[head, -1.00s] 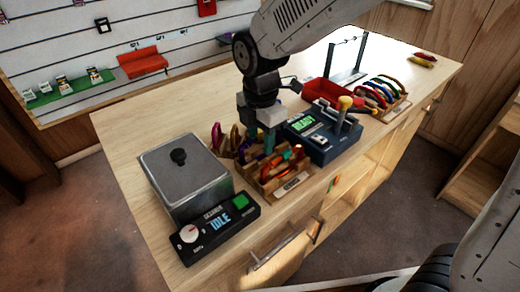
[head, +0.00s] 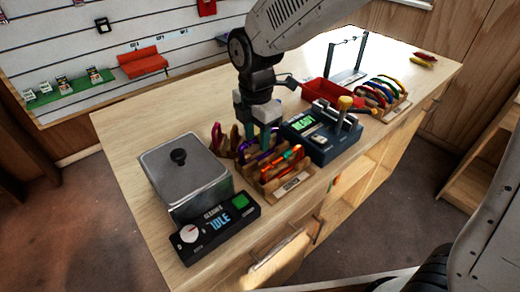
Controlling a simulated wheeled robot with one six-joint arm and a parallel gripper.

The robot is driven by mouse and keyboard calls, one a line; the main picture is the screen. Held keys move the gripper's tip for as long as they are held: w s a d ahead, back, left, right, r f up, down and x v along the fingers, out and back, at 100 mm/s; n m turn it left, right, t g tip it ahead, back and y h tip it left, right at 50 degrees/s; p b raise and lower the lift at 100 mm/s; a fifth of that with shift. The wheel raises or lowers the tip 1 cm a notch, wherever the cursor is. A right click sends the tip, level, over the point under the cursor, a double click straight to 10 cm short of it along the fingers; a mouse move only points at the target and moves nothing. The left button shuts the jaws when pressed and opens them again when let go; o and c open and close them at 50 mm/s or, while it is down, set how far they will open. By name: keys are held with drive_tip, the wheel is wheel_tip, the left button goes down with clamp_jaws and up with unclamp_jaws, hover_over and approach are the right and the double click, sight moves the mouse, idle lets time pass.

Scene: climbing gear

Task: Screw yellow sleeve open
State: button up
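My gripper (head: 257,143) points down over the wooden carabiner rack (head: 291,189) near the front of the counter. Orange carabiners (head: 294,158) stand in the front of the rack. A purple carabiner (head: 270,142) shows just behind and beside the fingers. A dark red carabiner (head: 217,138) and a brownish one (head: 234,138) stand at the rack's left. I cannot make out a yellow sleeve; the fingers hide part of the rack.
A grey lidded box (head: 185,175) with a panel reading IDLE (head: 217,222) stands at the left.

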drive_tip(key=shift+r, duration=1.4)
drive_tip(key=shift+s+d, duration=0.4)
drive_tip(key=shift+s, duration=0.2)
drive_tip(key=shift+f, duration=0.1)
drive_tip(key=shift+f, duration=1.35)
drive_tip(key=shift+w+a, duration=0.25)
drive_tip(key=shift+a, duration=0.05)
